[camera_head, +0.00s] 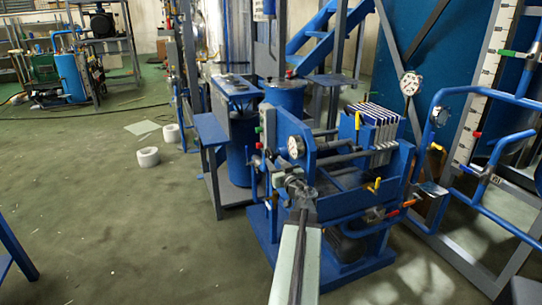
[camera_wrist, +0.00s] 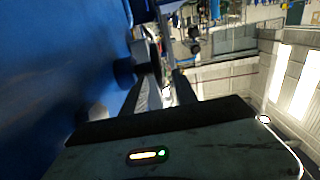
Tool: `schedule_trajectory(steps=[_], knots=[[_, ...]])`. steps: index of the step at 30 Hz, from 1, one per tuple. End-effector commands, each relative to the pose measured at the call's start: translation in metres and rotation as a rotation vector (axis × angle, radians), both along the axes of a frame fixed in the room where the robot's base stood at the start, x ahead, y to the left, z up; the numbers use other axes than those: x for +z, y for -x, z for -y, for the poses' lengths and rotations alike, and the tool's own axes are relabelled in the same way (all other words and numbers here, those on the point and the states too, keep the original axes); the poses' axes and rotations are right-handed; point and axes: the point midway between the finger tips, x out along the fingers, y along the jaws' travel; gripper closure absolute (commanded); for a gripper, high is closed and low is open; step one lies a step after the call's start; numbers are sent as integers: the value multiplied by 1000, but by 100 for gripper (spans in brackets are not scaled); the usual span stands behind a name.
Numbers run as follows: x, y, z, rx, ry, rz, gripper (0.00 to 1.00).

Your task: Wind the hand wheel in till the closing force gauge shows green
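A blue press (camera_head: 352,205) with a pack of pale plates stands right of centre in the head view. A round white-faced gauge (camera_head: 296,147) sits at its left end. Its pointer and any green zone are too small to read. My gripper (camera_head: 297,183) is at the press's left end, just below this gauge, and covers that area. I cannot make out the hand wheel clearly. In the wrist view, my gripper's fingers (camera_wrist: 166,82) stand apart, with a dark blue part close to the left finger. I cannot tell whether they hold anything.
A second gauge (camera_head: 410,84) stands on the pipework right of the press. A blue drum (camera_head: 284,97) and a blue-topped stand (camera_head: 212,130) are behind it. A white roll (camera_head: 148,157) lies on the green floor, which is mostly clear at left.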

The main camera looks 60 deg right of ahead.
Motion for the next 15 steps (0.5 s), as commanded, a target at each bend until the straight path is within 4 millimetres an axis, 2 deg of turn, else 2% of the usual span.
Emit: schedule_trajectory(steps=[3, 9, 15], knots=[[0, -18, 16, 1, 0, 0, 65], [0, -45, 36, -1, 1, 1, 65], [0, -47, 38, -3, 1, 1, 65]])
